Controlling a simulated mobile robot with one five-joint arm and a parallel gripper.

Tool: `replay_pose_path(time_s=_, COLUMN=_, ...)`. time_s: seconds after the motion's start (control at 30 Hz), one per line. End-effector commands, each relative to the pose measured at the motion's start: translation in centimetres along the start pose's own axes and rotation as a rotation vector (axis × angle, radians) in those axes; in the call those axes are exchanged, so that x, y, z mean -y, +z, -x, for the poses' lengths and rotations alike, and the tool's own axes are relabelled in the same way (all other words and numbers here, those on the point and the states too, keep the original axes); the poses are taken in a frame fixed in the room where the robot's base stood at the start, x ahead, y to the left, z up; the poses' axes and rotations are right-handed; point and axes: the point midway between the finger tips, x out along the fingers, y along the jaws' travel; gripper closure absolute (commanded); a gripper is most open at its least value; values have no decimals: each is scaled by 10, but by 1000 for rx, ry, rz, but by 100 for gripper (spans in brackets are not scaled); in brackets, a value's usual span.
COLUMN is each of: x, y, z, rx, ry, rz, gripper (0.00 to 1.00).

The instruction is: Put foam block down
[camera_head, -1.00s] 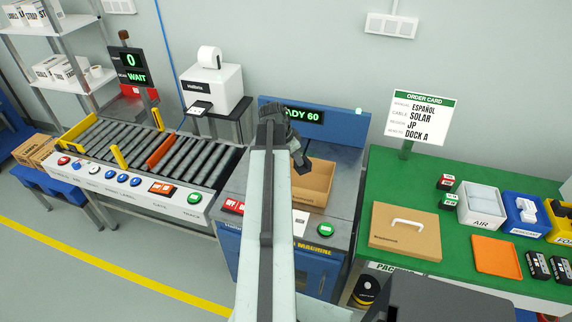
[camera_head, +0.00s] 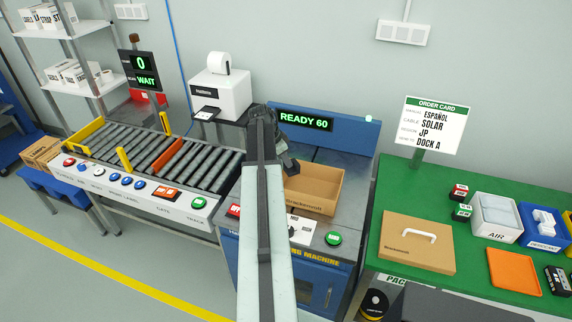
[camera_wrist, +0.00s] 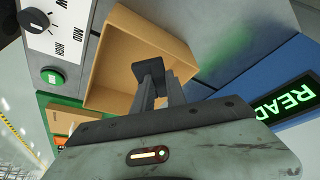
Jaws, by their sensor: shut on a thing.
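My gripper (camera_head: 290,165) is over the left back part of an open cardboard box (camera_head: 318,207) on the blue machine. In the wrist view the gripper (camera_wrist: 155,78) is shut on a small dark block, which I take to be the foam block (camera_wrist: 150,69). It shows against the inside of the box (camera_wrist: 115,50); I cannot tell whether it touches the box. In the head view the block cannot be told apart from the dark gripper.
The machine's display (camera_head: 305,121) reads READY 60, with a green button (camera_head: 333,239) in front. A roller conveyor (camera_head: 150,150) lies left. A green table (camera_head: 400,275) on the right holds a cardboard lid with a handle (camera_head: 405,252), an orange tray (camera_head: 514,271) and bins.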

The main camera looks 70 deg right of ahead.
Motion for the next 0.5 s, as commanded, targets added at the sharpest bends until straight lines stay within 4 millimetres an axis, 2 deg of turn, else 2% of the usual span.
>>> replay_pose_path(time_s=0.5, x=0, y=4, z=-11, rx=0, ry=0, rz=-1, gripper=100)
